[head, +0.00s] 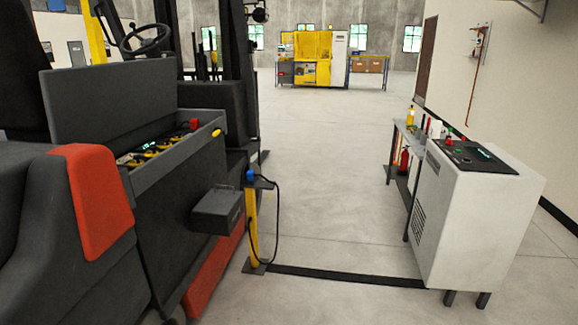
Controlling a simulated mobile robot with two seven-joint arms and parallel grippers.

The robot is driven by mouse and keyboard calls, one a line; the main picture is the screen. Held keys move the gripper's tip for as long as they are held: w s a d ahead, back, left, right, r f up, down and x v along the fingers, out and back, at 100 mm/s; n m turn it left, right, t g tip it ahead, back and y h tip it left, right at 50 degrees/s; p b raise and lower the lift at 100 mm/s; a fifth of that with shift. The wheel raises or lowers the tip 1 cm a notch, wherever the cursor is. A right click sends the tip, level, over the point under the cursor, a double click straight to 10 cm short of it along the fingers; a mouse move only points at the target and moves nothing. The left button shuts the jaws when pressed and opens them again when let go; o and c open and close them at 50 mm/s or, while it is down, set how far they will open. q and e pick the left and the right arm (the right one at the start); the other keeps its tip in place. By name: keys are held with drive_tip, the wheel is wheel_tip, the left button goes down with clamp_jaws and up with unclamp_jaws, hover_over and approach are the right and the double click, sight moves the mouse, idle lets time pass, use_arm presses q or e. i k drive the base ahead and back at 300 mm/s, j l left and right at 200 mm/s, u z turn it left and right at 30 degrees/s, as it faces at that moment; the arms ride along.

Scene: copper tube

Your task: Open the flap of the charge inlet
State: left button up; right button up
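A dark grey box (217,210), which looks like the charge inlet, sticks out from the side of the forklift (165,235). Its top cover looks shut, and I see no opening in it. From here I cannot tell where the flap's hinge or grip edge is. Neither of my grippers is in the head view.
A yellow post (253,225) with a blue plug (251,175) and hanging black cable (277,215) stands just right of the box. A white cabinet (470,215) and a bench (400,150) stand at the right. The floor (330,190) between is clear except for a dark strip (345,276).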

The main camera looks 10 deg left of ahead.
sight(217, 201)
drive_tip(key=i+u, duration=0.15)
drive_tip(key=i, duration=0.5)
drive_tip(key=i+l+u, duration=0.2)
drive_tip(key=i, duration=0.4)
drive_tip(key=i+l+u, duration=0.2)
drive_tip(key=i+u, duration=0.25)
drive_tip(key=i+l+u, duration=0.8)
drive_tip(key=u, duration=0.15)
drive_tip(key=i+l+u, duration=0.2)
drive_tip(key=l+u, duration=0.3)
drive_tip(key=l, duration=0.2)
